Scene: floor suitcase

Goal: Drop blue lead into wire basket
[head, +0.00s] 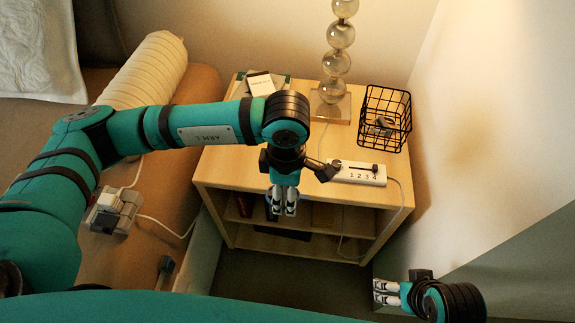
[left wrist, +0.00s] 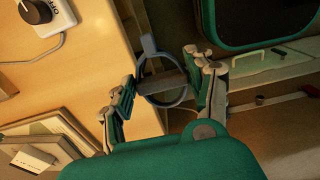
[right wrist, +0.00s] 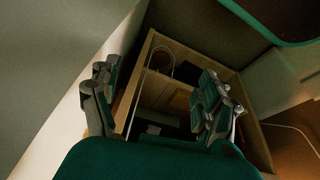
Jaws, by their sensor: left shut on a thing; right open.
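My left gripper (head: 284,204) is shut on the blue lead (left wrist: 149,46), a blue-grey coil with a dark band across its middle. In the left wrist view the coil sits between the fingertips (left wrist: 164,82). In the head view the gripper hangs in front of the cabinet's front edge, and the fingers mostly hide the lead. The black wire basket (head: 408,122) stands on the cabinet top at the back right, with a small dark grey item inside. My right gripper (head: 386,291) is open and empty, low at the right, in front of the cabinet.
A wall (head: 470,130) stands close right of the basket.

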